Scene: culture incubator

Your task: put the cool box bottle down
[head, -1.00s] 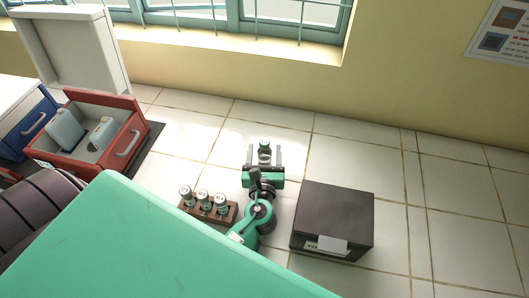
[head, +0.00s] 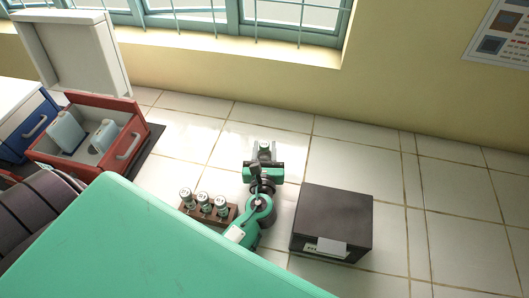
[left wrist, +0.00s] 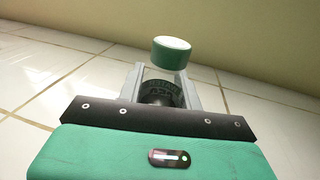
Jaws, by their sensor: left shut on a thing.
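The cool box bottle (head: 264,148) is a small clear vial with a green cap that has a pale top. My left gripper (head: 264,155) is shut on it, one finger on each side. In the left wrist view the bottle (left wrist: 171,56) stands out beyond the fingers (left wrist: 160,92), its cap clear of them and its lower body and label partly hidden between them. The bottle is over the white tiled surface; I cannot tell whether its base touches it. The red cool box (head: 122,148) stands open at the left with pale packs inside. My right gripper is not in view.
A brown rack (head: 230,215) with three capped vials is just left of my left arm. A dark box (head: 340,215) with a paper slip stands to its right. White tiles (head: 360,155) are clear on both sides of the gripper, towards the wall.

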